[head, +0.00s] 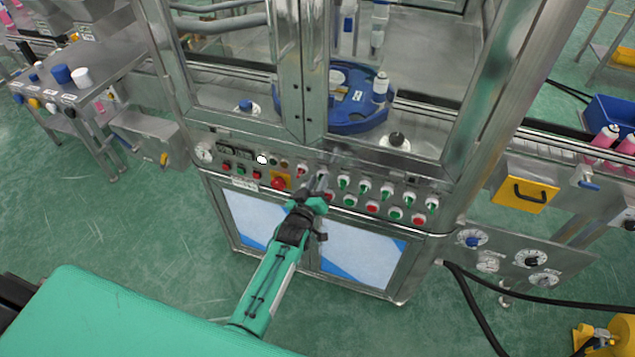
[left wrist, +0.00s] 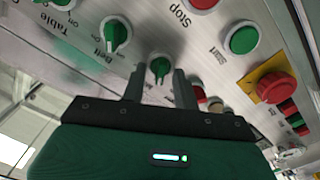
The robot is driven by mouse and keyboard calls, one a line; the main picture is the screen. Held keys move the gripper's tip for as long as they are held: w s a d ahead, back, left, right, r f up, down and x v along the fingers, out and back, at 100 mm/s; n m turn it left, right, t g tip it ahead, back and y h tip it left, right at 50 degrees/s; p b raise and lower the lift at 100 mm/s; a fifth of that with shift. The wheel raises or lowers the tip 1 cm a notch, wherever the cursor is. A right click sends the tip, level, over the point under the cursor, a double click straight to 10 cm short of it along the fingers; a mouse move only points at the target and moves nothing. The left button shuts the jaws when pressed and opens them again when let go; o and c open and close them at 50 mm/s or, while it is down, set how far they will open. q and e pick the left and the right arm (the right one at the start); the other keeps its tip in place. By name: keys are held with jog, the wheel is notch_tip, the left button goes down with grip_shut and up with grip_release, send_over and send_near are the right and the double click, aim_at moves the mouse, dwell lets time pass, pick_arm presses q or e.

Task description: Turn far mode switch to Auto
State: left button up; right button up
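My left gripper (head: 320,183) is at the front control panel of the metal machine, by the row of switches. In the left wrist view its two fingers (left wrist: 158,85) are apart, with a green-and-white rotary switch (left wrist: 159,68) between and just beyond their tips. I cannot tell whether they touch it. The switch's own label is hidden, so I cannot confirm it is the far mode switch. A similar switch marked Belt (left wrist: 116,34) is beside it. In the head view my gripper covers this part of the panel. My right gripper is not in view.
A red emergency button on a yellow plate (left wrist: 273,88) and a green Start button (left wrist: 242,39) are near the gripper. Several green switches (head: 387,191) continue rightward. A blue turntable (head: 345,115) stands inside the machine. Green floor lies in front.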

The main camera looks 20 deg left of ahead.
pick_arm(q)
grip_shut()
jog(key=shift+m, duration=0.4)
jog(key=m, duration=0.3)
jog(key=shift+d+m+b, duration=0.15)
jog(key=shift+m+b, duration=0.2)
jog(key=shift+m, duration=1.65)
jog(key=shift+d+m+b, duration=0.1)
jog(key=shift+m+b, duration=0.25)
jog(key=shift+m, duration=1.65)
grip_release()
